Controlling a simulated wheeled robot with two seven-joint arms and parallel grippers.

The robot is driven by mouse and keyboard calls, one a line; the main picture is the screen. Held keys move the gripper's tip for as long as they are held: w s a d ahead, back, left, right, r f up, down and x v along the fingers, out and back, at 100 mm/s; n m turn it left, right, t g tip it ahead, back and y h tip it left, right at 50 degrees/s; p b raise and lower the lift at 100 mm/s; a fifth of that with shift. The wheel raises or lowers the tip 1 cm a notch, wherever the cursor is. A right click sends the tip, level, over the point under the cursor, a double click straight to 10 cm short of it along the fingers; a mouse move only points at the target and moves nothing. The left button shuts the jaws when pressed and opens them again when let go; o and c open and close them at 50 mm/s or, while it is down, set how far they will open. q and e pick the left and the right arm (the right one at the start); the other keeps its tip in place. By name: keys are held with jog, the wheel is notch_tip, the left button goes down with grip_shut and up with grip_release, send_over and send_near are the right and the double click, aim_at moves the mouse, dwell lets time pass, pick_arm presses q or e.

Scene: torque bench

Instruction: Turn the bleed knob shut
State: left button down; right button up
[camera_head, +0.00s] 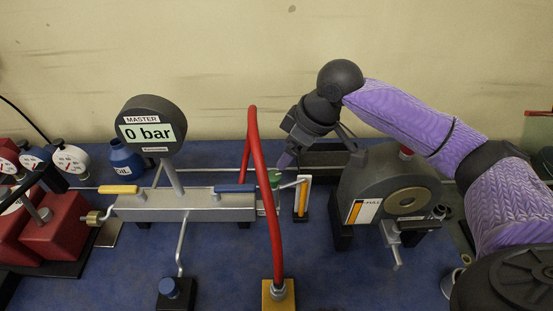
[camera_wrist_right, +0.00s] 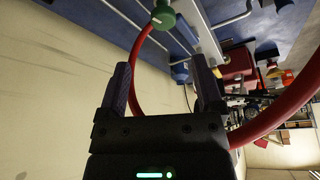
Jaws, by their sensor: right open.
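The round green knob (camera_head: 274,178), which I take for the bleed knob, sits at the right end of the grey manifold (camera_head: 190,212). A pale mark shows on it in the right wrist view, where the knob (camera_wrist_right: 163,18) is beyond the fingertips, roughly centred between them. My right gripper (camera_head: 286,160) is just above and right of the knob, tilted down toward it. In the wrist view the right gripper (camera_wrist_right: 160,65) has its fingers wide apart with nothing between the tips. No label on the knob is readable. My left gripper is out of view.
A red hose (camera_head: 264,170) arches close beside the knob and also passes the gripper in the wrist view (camera_wrist_right: 280,115). The master gauge (camera_head: 150,128) reads 0 bar. Yellow (camera_head: 118,189) and blue (camera_head: 235,188) levers top the manifold. A dark round-topped device (camera_head: 375,185) stands right.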

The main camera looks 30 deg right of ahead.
aim_at(274, 175)
jog(key=b+x, duration=0.1)
jog(key=x, duration=0.8)
jog(key=shift+s+a+f, duration=0.1)
jog(key=shift+s+a, duration=0.05)
jog(key=shift+s, duration=0.05)
grip_shut()
